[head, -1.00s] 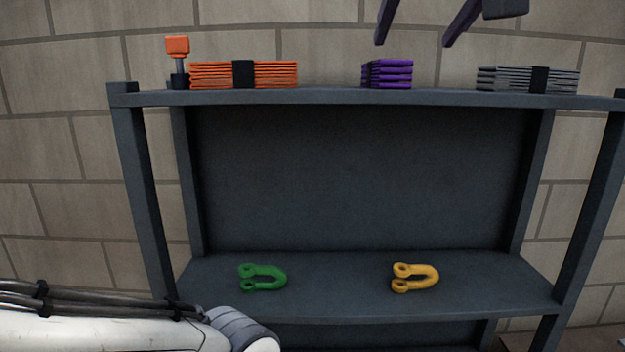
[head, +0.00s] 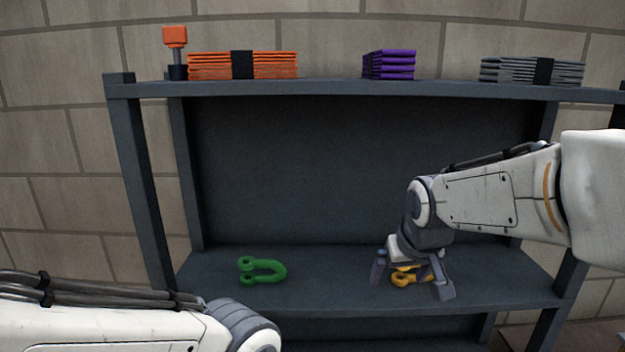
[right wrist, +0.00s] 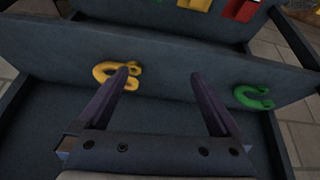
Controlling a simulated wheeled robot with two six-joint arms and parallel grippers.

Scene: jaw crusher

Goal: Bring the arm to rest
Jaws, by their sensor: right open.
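My right gripper (head: 412,284) is open and empty, pointing down at the middle shelf. In the head view its fingers stand in front of the yellow shackle (head: 402,277) and partly hide it. In the right wrist view the open fingers (right wrist: 162,76) spread apart, and the yellow shackle (right wrist: 103,73) shows partly behind the left finger's tip. I cannot tell whether they touch. The green shackle (head: 262,270) lies on the shelf to the left; it is right of the fingers in the wrist view (right wrist: 250,98). My left gripper is out of view; only its arm shows.
The dark rack's middle shelf (head: 330,290) has bare room between the shackles. Its top board (head: 330,88) carries an orange-headed item (head: 175,38), an orange stack (head: 270,66), a purple stack (head: 388,65) and a grey stack (head: 510,71). A brick wall stands behind.

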